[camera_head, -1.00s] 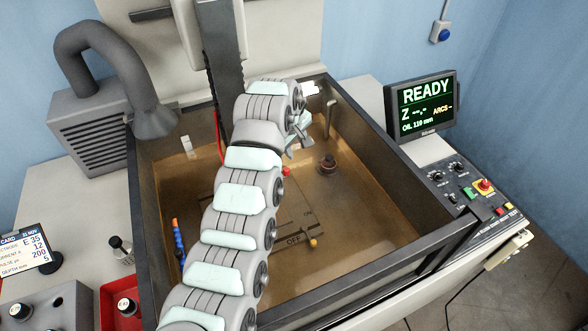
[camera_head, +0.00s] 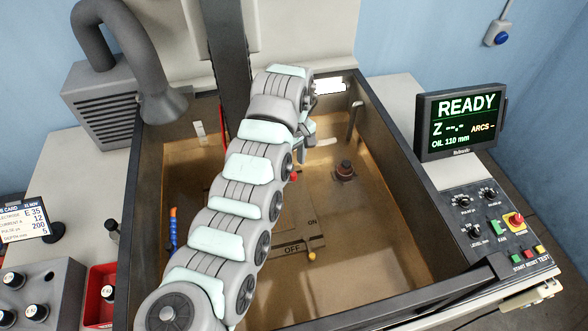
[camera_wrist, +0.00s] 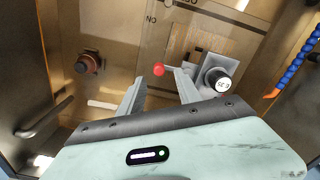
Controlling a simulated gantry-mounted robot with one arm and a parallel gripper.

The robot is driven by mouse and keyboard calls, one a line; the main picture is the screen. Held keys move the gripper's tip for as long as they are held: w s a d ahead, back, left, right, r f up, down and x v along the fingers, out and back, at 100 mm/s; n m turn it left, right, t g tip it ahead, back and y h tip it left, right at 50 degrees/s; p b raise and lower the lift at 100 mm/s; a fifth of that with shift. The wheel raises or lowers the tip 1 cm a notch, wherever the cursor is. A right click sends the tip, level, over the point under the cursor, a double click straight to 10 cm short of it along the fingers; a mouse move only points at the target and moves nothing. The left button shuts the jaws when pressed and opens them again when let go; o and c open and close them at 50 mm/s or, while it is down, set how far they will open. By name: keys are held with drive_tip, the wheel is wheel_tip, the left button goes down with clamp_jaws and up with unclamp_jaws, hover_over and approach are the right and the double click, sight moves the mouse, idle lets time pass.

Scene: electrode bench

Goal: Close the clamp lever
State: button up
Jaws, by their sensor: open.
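The clamp lever (camera_wrist: 172,68) ends in a red ball knob (camera_wrist: 159,69); the knob also shows in the head view (camera_head: 294,176). The lever reaches left from a grey clamp block (camera_wrist: 207,72) that holds an electrode with a black, white-labelled cap (camera_wrist: 219,80). My gripper (camera_wrist: 157,82) is open and empty, its two fingers spread. In the wrist view the red knob appears between the fingertips, slightly beyond them; I cannot tell how far below. In the head view my gripper (camera_head: 306,130) is above the tank floor, and my arm hides the clamp block.
Tank walls (camera_head: 386,165) surround the work area. A dark round fitting (camera_head: 344,170) stands on the floor to the right, and a bent pipe (camera_head: 354,118) behind it. A yellow-knobbed lever (camera_head: 312,257) sits by the ON/OFF plate. A blue hose (camera_head: 174,232) stands at left.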

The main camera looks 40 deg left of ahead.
sight(294, 174)
drive_tip(key=shift+f+p, duration=0.3)
drive_tip(key=shift+f, duration=2.15)
drive_tip(key=shift+c, duration=0.4)
clamp_jaws()
